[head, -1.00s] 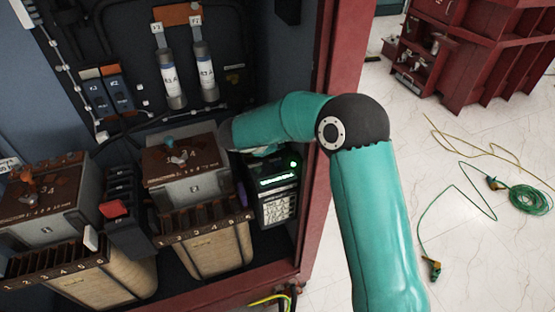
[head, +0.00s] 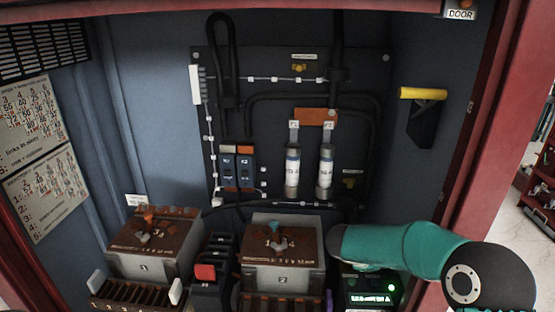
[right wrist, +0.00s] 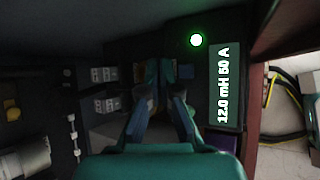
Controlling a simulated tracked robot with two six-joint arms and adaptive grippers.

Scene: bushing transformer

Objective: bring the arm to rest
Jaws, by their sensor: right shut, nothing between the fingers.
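My right arm (head: 405,248) reaches in from the right in the head view, its teal links bent at a black elbow. Its far end is beside the right transformer block (head: 282,240) and above a meter with a lit display (head: 370,298). The gripper itself is hidden in the head view. In the right wrist view my right gripper (right wrist: 161,92) is shut and empty, its dark fingers pointing into the dim cabinet. The meter's display (right wrist: 226,85) reads 12.0 mH 50 A beside a green lamp (right wrist: 196,40). My left gripper is not in view.
The left transformer block (head: 155,243) stands beside a dark unit with a red switch (head: 205,272). Two grey cylinders (head: 309,170) hang on the back panel. A yellow handle (head: 423,93) is on the right wall. The red cabinet frame (head: 497,130) edges the opening near my arm.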

